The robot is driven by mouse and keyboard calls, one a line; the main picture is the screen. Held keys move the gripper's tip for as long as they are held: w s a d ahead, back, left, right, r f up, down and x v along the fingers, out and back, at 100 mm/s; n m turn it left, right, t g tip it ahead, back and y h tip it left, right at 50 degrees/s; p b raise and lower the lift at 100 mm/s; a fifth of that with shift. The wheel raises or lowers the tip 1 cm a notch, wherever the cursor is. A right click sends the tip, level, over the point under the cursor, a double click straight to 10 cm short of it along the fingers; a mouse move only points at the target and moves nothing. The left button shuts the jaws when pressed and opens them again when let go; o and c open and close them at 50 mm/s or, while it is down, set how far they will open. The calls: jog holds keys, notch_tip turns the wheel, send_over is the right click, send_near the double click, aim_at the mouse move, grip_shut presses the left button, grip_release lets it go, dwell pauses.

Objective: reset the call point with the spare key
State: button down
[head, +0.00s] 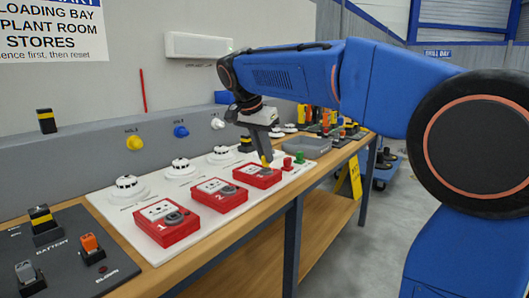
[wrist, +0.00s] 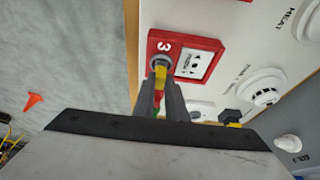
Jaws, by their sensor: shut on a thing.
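Three red call points stand in a row on the white panel: call point 1 (head: 165,221), call point 2 (head: 219,195) and call point 3 (head: 257,175). Call point 3 shows in the wrist view (wrist: 208,45) with its white window and round grey lock. My gripper (wrist: 162,90) is shut on a yellow key (wrist: 160,76) right at that lock. In the head view my gripper (head: 265,150) points down at call point 3, with the yellow key (head: 265,161) below its fingers. Whether the key sits in the lock or only above it, I cannot tell.
White detectors (head: 129,187) line the panel behind the call points. Small red and green knobs (head: 299,158) stand right of call point 3. A grey tray (head: 306,148) lies farther along the bench. A dark battery board (head: 65,255) is at the near left.

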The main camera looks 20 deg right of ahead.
jog(key=shift+f, duration=0.5)
dwell(0.5)
jog(key=shift+w+m+g, duration=0.1)
jog(key=shift+m+g, duration=0.4)
jog(key=shift+m, duration=0.7)
jog(key=shift+w+a+m+g, duration=0.1)
jog(key=shift+m+g, duration=0.2)
jog(key=shift+m, duration=0.4)
jog(key=shift+m+h, duration=0.3)
jog(key=shift+m, duration=0.1)
